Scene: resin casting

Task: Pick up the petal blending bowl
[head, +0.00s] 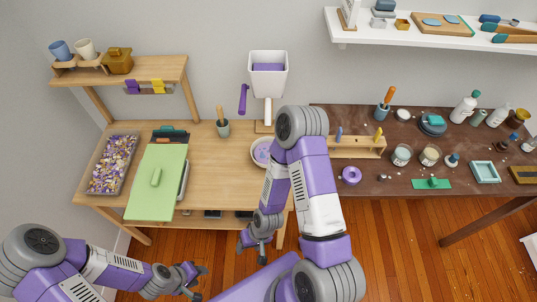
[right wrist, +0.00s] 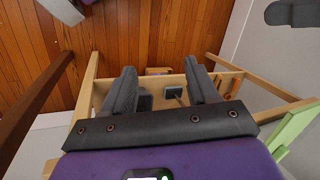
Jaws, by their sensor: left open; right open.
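A round pale bowl with purple contents (head: 260,153), seemingly the petal blending bowl, sits near the right end of the light wooden table. My right arm covers its right side. My right gripper (head: 253,245) hangs low in front of the table, apart from the bowl. It is open and empty; the right wrist view shows its two dark fingers (right wrist: 162,78) spread apart, with the bowl not visible there. My left gripper (head: 193,281) is open and empty, low over the floor at the front left, well away from the bowl.
The light wooden table (head: 215,165) holds a petal tray (head: 113,163), a green board (head: 157,183) and a brush pot (head: 223,127). A white dispenser (head: 267,75) stands behind the bowl. A dark table (head: 390,175) with jars adjoins at right. Bare tabletop lies left of the bowl.

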